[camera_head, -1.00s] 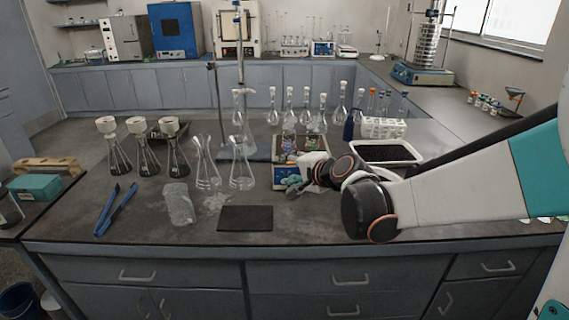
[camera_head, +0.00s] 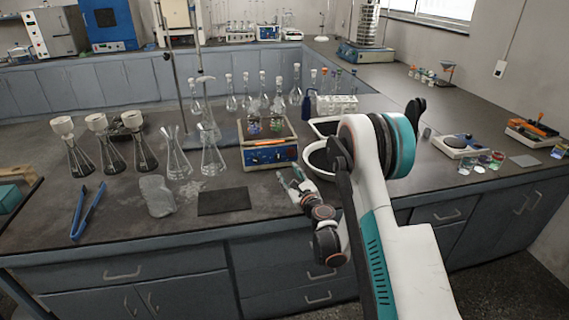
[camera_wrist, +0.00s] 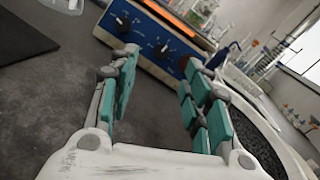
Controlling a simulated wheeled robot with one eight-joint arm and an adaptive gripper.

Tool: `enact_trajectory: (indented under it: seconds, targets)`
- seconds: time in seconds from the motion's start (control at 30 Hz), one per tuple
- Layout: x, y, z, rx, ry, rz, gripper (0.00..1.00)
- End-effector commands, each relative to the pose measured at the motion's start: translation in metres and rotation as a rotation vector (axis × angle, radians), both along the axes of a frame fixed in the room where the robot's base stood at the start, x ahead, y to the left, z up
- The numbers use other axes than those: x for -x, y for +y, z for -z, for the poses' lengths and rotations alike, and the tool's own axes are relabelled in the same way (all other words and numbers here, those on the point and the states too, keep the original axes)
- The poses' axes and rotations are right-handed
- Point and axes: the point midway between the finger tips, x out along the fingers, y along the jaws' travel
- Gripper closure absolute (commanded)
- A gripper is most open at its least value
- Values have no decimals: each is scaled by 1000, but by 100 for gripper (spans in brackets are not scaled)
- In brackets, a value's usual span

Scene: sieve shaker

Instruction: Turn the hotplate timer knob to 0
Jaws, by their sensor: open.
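The hotplate (camera_head: 270,154) has a blue front panel and stands near the middle of the bench, with small glassware on its top. In the wrist view its blue panel (camera_wrist: 145,36) lies ahead of my gripper, tilted in the picture.
A round white basin (camera_head: 310,166) stands right of the hotplate. Flasks (camera_head: 213,160) stand to its left. A dark mat (camera_head: 224,201) lies at front left. Bare bench lies before the hotplate.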

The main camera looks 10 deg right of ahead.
Motion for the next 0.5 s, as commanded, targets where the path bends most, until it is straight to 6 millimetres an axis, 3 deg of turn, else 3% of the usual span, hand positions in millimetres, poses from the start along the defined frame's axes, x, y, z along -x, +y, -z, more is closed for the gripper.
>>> enact_trajectory:
  seconds: [0.1, 0.27, 0.5]
  targets:
    - [0, -5, 14, -64, 1, 17, 56]
    - [-5, -6, 19, -85, 1, 24, 56]
    - [-42, 0, 21, -83, 1, 23, 56]
